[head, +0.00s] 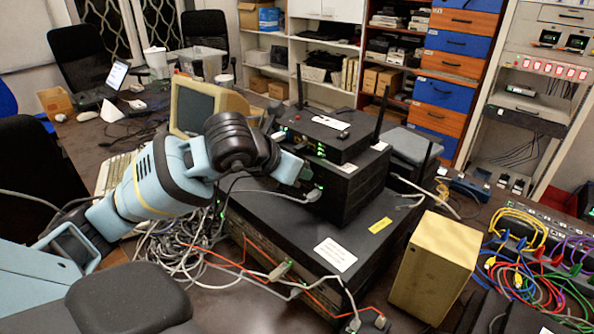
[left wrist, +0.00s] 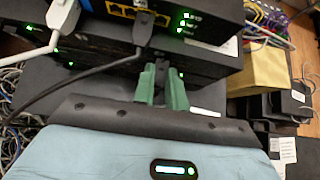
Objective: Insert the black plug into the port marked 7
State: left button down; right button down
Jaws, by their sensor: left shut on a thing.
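My left gripper (head: 304,176) reaches in from the left to the front of the stacked black network boxes. In the left wrist view its two green fingers (left wrist: 162,82) are closed on a small dark piece, which I take to be the black plug (left wrist: 162,74); it is mostly hidden between them. Ahead of the fingertips is a dark box front with green lights. Above it, a box has a row of yellow-framed ports (left wrist: 122,13). A dark connector (left wrist: 144,28) with a black cable sits at that row. I cannot read a 7 on any port. My right gripper is not in view.
A black router (head: 325,134) with antennas tops the stack. A grey-white plug (left wrist: 62,16) and its cable stand left of the ports. Tangled cables (head: 178,246) lie left of the stack. A yellowish box (head: 436,264) and a patch panel with coloured cables (head: 530,275) stand right.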

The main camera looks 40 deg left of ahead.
pick_arm(q)
jog(key=c, duration=1.3)
grip_release()
jog(key=shift+c, duration=0.2)
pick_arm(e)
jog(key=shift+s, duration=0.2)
pick_arm(q)
jog(key=v, duration=0.7)
jog(key=shift+s+r+b, duration=0.25)
jog(key=shift+r+b, duration=0.05)
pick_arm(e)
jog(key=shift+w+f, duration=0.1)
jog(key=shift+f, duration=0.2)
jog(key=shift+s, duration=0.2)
